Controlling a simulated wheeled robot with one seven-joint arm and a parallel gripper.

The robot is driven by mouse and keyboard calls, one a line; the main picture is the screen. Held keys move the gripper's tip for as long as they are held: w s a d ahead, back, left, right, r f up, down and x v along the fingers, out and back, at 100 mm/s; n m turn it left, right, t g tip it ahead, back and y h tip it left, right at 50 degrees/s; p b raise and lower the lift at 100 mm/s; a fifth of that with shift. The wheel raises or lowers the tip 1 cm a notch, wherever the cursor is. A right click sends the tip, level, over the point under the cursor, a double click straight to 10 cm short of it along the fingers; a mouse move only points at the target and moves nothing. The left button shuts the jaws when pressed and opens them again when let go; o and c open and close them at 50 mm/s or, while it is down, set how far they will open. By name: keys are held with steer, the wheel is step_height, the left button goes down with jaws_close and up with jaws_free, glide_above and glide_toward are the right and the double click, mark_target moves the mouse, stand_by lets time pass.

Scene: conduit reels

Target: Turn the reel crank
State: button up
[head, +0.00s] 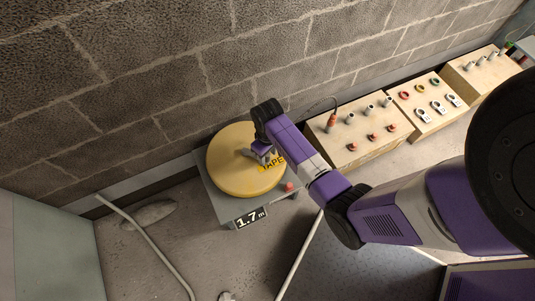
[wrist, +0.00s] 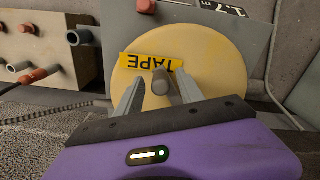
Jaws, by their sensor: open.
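The yellow reel (head: 236,178), a round disc with a TAPE label (head: 272,163), sits on a grey stand (head: 216,209) that carries a "1.7 m" display (head: 251,217). In the wrist view the reel (wrist: 205,60) fills the middle. The crank handle (wrist: 160,80), a short grey-brown peg, stands out from the reel near the label. My gripper (wrist: 159,93) is open, with one finger on each side of the peg. I cannot tell whether either finger touches it. In the head view my gripper (head: 265,156) is over the reel's right part and hides the peg.
Wooden boxes (head: 350,150) with pegs, rings and fittings stand along the wall to the right. A red knob (head: 289,187) sits on the stand's right corner. A pale conduit (head: 150,243) lies on the floor at left. The block wall (head: 130,80) is close behind.

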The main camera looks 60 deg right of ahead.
steer(key=shift+f, duration=1)
steer(key=shift+c, duration=0.3)
jaws_close()
stand_by(0.5)
